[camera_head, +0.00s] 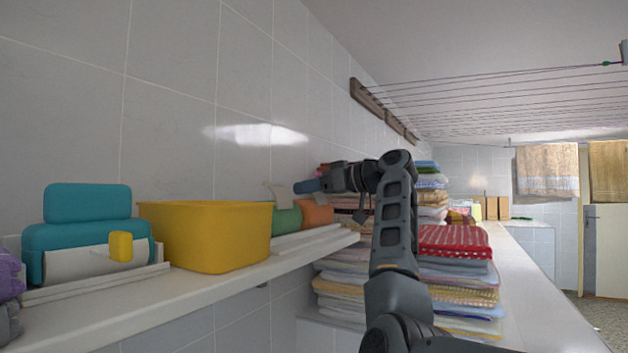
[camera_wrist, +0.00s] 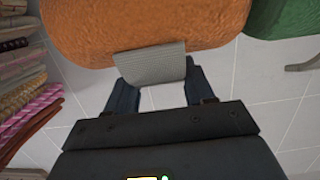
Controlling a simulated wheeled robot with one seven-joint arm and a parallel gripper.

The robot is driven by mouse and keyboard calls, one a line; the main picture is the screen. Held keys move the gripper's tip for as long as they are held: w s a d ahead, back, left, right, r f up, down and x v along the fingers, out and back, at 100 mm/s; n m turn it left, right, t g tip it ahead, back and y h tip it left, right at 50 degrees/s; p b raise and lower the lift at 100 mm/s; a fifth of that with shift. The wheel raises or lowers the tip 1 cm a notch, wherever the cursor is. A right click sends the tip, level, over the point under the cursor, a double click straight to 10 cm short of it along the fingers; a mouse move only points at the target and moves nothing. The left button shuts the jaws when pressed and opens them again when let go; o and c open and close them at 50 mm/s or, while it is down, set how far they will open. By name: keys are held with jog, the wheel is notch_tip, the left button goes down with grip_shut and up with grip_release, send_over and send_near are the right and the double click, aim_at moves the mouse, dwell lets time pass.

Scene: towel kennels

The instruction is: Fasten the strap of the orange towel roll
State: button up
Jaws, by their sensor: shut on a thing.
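The orange towel roll (camera_head: 318,215) sits on the shelf beside the green towel roll (camera_head: 287,218). In the wrist view the orange roll (camera_wrist: 150,25) fills the upper middle, with the green roll (camera_wrist: 285,18) at the upper right. A grey strap (camera_wrist: 150,65) hangs as a flap off the edge of the orange roll. My gripper (camera_wrist: 160,92) is shut on this strap, with one finger at each side of it. In the head view my gripper (camera_head: 306,186) is just above the orange roll, and the strap cannot be made out there.
A yellow tub (camera_head: 206,238) stands on the shelf (camera_head: 110,311) left of the rolls. Stacks of folded towels (camera_head: 455,270) rise close behind and right of my arm. A tiled wall backs the shelf.

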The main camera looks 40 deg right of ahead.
jog(key=shift+w+g+p, duration=0.25)
jog(key=shift+g+p, duration=0.45)
jog(key=shift+p, duration=0.15)
jog(key=shift+w+a+f+g+h+p, duration=0.15)
jog(key=shift+f+g+h+p, duration=0.15)
jog(key=shift+f+g+h, duration=0.15)
jog(key=o, duration=1.1)
jog(key=shift+c, duration=0.2)
jog(key=shift+r, duration=0.1)
jog(key=b+v, duration=0.2)
jog(key=v, duration=0.5)
jog(key=shift+s, duration=0.35)
jog(key=shift+d+r, duration=0.1)
jog(key=shift+d, duration=0.1)
